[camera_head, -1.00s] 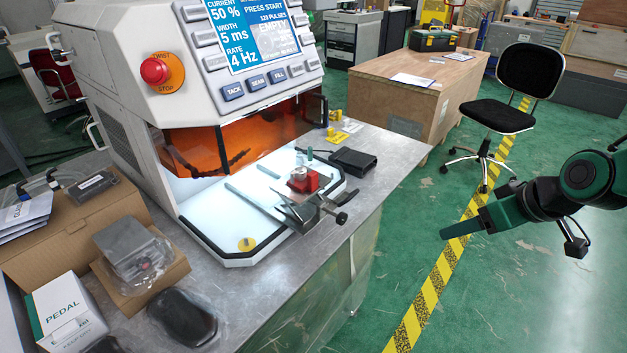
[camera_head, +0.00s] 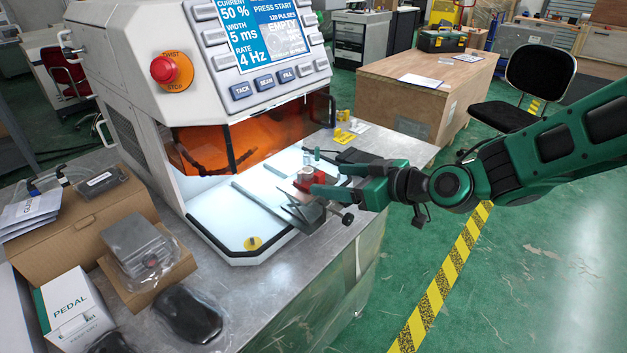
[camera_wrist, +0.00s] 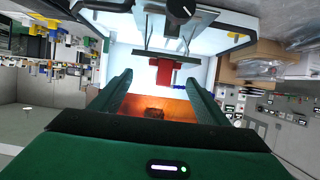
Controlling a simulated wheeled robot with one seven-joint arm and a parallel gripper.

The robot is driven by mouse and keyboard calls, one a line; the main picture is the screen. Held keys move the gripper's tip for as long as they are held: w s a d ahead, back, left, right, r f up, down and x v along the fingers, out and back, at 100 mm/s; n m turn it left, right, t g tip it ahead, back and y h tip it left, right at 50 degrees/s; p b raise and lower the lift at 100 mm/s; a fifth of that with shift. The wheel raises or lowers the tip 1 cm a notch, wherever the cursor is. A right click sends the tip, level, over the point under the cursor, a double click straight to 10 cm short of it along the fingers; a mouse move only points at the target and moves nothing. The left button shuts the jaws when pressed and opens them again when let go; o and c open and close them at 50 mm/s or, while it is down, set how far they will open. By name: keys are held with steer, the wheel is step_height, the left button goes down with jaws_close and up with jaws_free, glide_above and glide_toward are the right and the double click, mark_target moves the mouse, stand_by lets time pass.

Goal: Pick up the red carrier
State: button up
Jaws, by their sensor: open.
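The red carrier (camera_head: 305,178) is a small red block with a grey piece on top, at the right of the white work plate (camera_head: 250,215) of the machine. My gripper (camera_head: 329,178) is open and reaches in from the right, its fingers beside the carrier and partly hiding it. In the wrist view the red carrier (camera_wrist: 165,72) shows ahead, between the lines of my two open fingers (camera_wrist: 160,76). Nothing is held. I cannot tell whether a finger touches the carrier.
A grey clamp (camera_head: 303,213) with a black knob stands just in front of the carrier. The machine's orange window (camera_head: 255,140) hangs above the plate's back. Boxes and a black mouse-like object (camera_head: 188,313) crowd the bench's left. The green floor at right has free room.

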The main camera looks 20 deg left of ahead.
mark_target(322, 178)
steer(key=x, duration=0.4)
steer(key=shift+s+a+r, duration=0.15)
steer(key=shift+s+a, duration=0.15)
steer(key=shift+w+a, duration=0.25)
steer(key=shift+a, duration=0.2)
steer(key=c, duration=1.2)
